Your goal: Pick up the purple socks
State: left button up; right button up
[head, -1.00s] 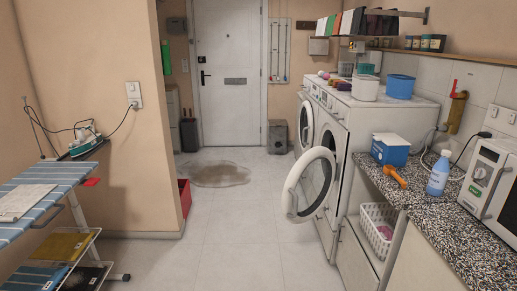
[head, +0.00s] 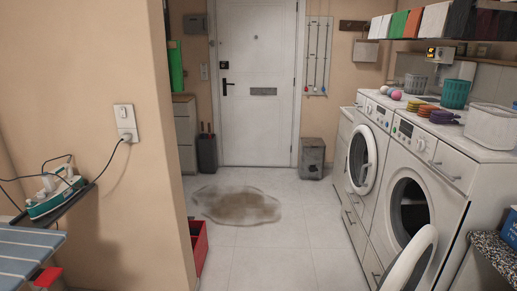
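A small purple folded cloth (head: 444,117) lies on top of the nearer white machine, beside a stack of orange, yellow and green cloths (head: 420,107). It may be the purple socks, but it is too small to tell. Neither of my grippers shows in the head view.
Two white front-loading machines (head: 455,175) stand on the right with round doors (head: 410,262) swung out. A brown puddle (head: 236,205) lies on the floor before the white door (head: 259,90). A red crate (head: 199,243) sits by the left wall corner.

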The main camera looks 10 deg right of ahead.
aim_at(437, 117)
jog(key=i+z, duration=0.2)
jog(key=i, duration=0.3)
jog(key=i+j+z, duration=0.15)
jog(key=i, duration=0.35)
jog(key=i+j+z, duration=0.2)
jog(key=i, duration=0.3)
